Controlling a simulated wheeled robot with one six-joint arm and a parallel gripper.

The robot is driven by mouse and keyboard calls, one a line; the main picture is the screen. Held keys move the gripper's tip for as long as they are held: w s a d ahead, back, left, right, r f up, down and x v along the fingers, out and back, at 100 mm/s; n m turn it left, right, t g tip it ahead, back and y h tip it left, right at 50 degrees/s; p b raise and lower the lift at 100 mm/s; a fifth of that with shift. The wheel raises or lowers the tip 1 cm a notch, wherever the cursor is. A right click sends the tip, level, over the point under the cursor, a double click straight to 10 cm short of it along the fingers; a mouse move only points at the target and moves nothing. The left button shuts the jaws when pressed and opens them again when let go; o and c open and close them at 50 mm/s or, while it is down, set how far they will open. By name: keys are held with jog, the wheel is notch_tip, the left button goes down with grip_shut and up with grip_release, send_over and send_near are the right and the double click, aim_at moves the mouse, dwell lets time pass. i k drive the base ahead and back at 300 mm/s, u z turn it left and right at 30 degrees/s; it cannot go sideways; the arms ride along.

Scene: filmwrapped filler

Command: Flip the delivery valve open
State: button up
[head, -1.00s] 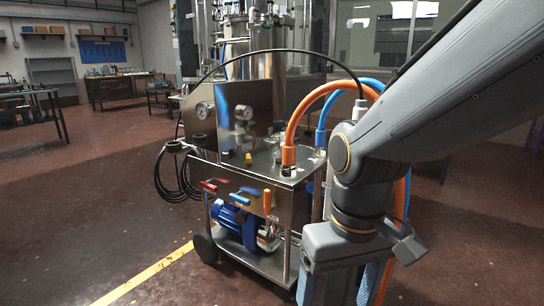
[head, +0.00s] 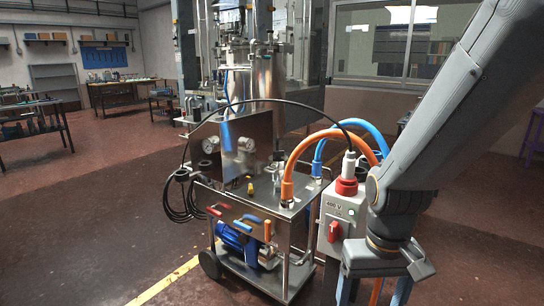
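The steel pump cart stands at the centre with three lever handles on its front edge: a red one (head: 213,211), a blue one (head: 248,218) and an orange one (head: 267,230). The red and blue levers lie roughly level, and the orange one points up and down. The labels are too small to read, so I cannot tell which is the delivery valve. My gripper (head: 374,292) hangs at the bottom right, to the right of the levers and apart from them. Its fingers stand apart with an orange hose visible behind the gap; the fingertips are cut off by the frame.
A grey 400 V box (head: 341,214) with a red switch stands between the cart and my arm. Orange (head: 291,165) and blue (head: 320,152) hoses arch from the cart top behind my arm. A blue pump (head: 235,242) sits below the levers. Floor left of the cart is clear.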

aim_at(269, 236)
jog(key=u, duration=0.3)
jog(key=i, duration=1.25)
jog(key=z, duration=0.25)
